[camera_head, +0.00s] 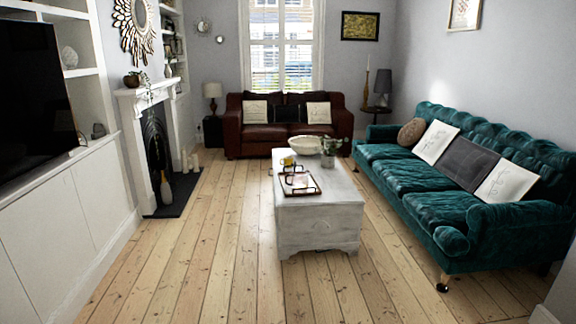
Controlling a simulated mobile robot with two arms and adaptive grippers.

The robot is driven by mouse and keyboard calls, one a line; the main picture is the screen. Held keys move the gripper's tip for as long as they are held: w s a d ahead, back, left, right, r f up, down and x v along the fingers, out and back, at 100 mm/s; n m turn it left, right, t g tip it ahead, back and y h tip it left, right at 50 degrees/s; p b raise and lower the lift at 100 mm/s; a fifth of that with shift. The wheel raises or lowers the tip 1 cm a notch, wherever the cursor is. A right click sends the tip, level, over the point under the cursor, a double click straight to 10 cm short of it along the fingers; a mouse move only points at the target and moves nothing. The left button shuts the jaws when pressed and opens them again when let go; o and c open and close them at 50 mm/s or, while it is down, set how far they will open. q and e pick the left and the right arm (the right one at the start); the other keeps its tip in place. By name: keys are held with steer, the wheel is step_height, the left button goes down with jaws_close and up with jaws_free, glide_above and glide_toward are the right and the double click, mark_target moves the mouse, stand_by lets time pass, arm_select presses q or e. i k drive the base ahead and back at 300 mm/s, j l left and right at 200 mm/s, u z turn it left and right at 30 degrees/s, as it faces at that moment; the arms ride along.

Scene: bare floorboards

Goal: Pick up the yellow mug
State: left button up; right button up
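A small yellow mug (288,161) stands on the white coffee table (320,215), towards its far left part. It is far off and small in the head view, so its handle cannot be made out. It is beside a wide cream bowl (305,145) and behind a tray (300,184). Neither of my grippers shows in the head view.
A green sofa (400,180) stands right of the table and a brown sofa (262,133) behind it. A fireplace (158,150) and white cabinets (70,210) line the left wall. A plant pot (328,160) stands on the table. Floorboards (210,260) are clear ahead and left.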

mark_target(288, 160)
steer(key=i+u, duration=0.2)
steer(key=i, duration=0.4)
steer(key=i+j, duration=0.1)
steer(key=i, duration=2.4)
steer(key=i+j+u, duration=0.3)
steer(key=i, duration=0.65)
steer(key=i+l+u, duration=0.1)
steer(key=i+u, duration=0.2)
steer(key=i, duration=0.65)
steer(key=i+z, duration=0.45)
steer(key=i+j+z, duration=0.15)
steer(key=i+z, duration=0.3)
steer(key=i+j+z, duration=0.25)
steer(key=z, duration=0.25)
steer(key=i+j, duration=0.05)
steer(key=i, duration=0.1)
